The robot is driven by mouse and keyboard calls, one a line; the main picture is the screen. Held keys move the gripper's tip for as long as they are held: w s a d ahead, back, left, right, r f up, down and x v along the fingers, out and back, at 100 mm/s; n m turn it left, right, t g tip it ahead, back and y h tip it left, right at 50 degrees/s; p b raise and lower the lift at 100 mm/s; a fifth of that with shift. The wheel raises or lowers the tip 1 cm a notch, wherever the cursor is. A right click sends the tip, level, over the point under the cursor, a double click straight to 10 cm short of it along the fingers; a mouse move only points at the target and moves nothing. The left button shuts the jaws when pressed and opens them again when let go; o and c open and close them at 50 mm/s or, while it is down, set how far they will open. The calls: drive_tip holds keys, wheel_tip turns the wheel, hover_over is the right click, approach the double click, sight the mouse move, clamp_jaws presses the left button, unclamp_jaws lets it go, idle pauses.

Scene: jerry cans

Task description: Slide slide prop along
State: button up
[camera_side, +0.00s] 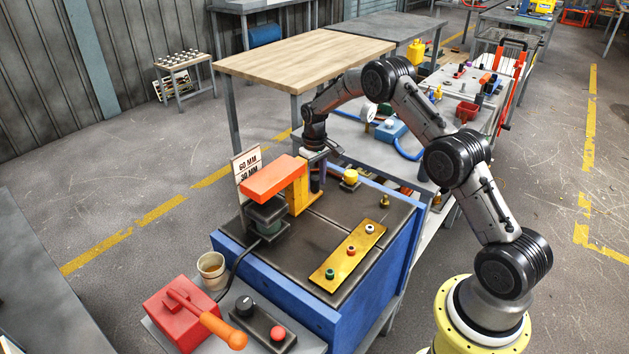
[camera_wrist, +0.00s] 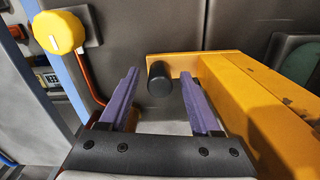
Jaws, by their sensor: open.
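A yellow bracket (camera_side: 299,196) with an orange block (camera_side: 273,178) on its top stands on the dark bench top. It looks like the slide prop. A black cylindrical knob (camera_side: 315,182) sticks out at its right side. In the wrist view the yellow bracket (camera_wrist: 245,90) fills the right, and the black knob (camera_wrist: 158,79) lies in line with the gap between my fingers. My gripper (camera_wrist: 160,76) is open, with purple fingers, and a gap shows on each side of the knob. In the side view my gripper (camera_side: 317,158) is over the knob, its fingertips partly hidden.
A yellow button (camera_side: 351,177) stands just right of the knob; it is at upper left in the wrist view (camera_wrist: 58,32). A sign (camera_side: 246,168) stands behind the orange block. A brass plate (camera_side: 348,257) with several buttons lies at the front. Bench top between is clear.

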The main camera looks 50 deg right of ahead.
clamp_jaws()
idle(0.3)
idle(1.1)
